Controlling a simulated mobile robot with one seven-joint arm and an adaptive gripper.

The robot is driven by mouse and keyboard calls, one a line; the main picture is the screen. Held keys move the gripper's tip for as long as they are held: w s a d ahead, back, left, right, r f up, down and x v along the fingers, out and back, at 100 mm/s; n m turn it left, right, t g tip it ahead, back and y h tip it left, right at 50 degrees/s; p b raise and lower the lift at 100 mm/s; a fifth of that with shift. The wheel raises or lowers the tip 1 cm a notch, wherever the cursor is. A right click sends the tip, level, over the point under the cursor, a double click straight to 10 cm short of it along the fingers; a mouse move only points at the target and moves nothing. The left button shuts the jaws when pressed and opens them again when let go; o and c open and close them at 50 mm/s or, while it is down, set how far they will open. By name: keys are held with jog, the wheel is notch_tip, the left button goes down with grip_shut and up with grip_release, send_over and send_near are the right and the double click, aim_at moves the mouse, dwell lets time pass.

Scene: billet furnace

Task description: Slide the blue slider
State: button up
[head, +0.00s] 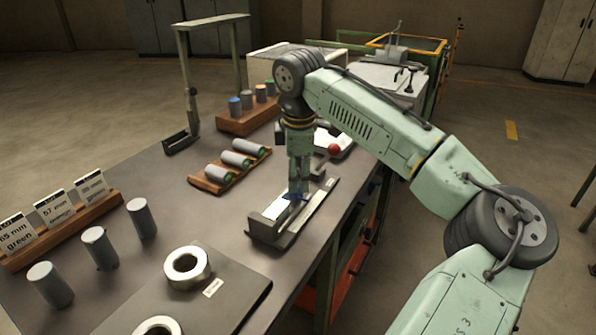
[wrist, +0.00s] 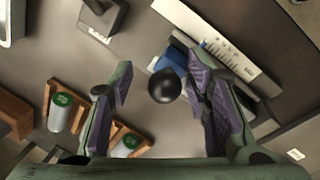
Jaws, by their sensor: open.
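The blue slider (wrist: 172,60) shows in the wrist view as a blue block beside a pale marked scale (wrist: 222,50). A round black knob (wrist: 165,86) stands in front of it, between the finger pads; I cannot tell if it is joined to the slider. My gripper (wrist: 160,92) is open, one finger left of the knob and the other to its right, near the scale. In the head view my gripper (head: 298,190) points down over the long measuring fixture (head: 272,228). A small blue part shows at the fingertips; the rest of the slider is hidden.
A wooden rack with green-ended cylinders (head: 235,160) lies left of the fixture. Grey cylinders (head: 99,247) and a metal ring (head: 187,267) stand nearer. A red ball (head: 334,149) is behind the fixture. The table's right edge is close to the fixture.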

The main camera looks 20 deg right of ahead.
notch_tip(320, 180, up, 12)
jog(key=s, duration=0.2)
jog(key=shift+a, duration=0.35)
jog(key=shift+s+f, duration=0.15)
jog(key=shift+s, duration=0.05)
